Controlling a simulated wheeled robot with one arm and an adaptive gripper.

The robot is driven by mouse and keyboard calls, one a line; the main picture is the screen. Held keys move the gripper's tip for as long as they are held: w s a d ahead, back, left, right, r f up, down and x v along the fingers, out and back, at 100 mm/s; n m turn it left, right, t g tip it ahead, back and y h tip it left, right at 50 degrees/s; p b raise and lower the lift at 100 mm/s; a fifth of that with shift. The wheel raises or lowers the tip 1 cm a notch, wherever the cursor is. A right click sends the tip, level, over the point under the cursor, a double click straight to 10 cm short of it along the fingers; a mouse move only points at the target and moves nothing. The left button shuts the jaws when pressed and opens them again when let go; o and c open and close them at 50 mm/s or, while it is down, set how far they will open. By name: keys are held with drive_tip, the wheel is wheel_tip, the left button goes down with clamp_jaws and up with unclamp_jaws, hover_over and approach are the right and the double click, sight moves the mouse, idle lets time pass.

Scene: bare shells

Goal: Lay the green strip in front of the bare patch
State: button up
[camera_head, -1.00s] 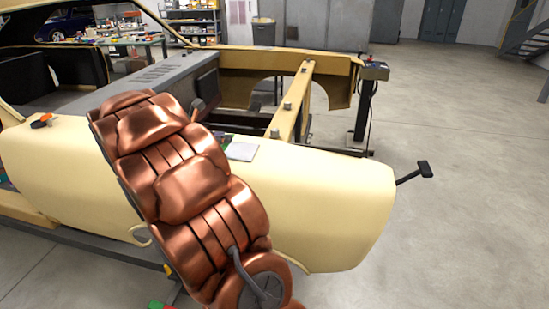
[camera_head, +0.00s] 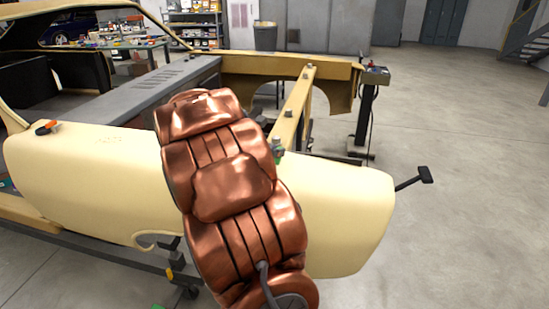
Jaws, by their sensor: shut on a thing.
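My copper-coloured arm (camera_head: 232,195) rises across the middle of the view and hides part of the cream fender (camera_head: 90,175). The pale grey patch seen earlier on the fender top is now hidden by the arm. Faint small marks (camera_head: 108,140) show on the fender left of the arm.
An orange-and-black tool (camera_head: 47,127) lies on the fender's far left. A cream beam (camera_head: 292,105) crosses the open engine bay. A dark post (camera_head: 366,115) stands beyond it. A black-ended bar (camera_head: 412,180) sticks out at right. The floor at right is clear.

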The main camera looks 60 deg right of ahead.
sight(274, 159)
drive_tip(key=shift+w+f, duration=0.15)
drive_tip(key=shift+f, duration=1.25)
drive_tip(key=shift+f, duration=0.25)
drive_tip(key=o, duration=0.7)
drive_tip(key=shift+r, duration=0.1)
drive_tip(key=shift+a+r, duration=0.15)
drive_tip(key=shift+r, duration=0.1)
drive_tip(key=b+v, duration=0.2)
drive_tip(key=v, duration=0.9)
drive_tip(key=shift+a, duration=0.4)
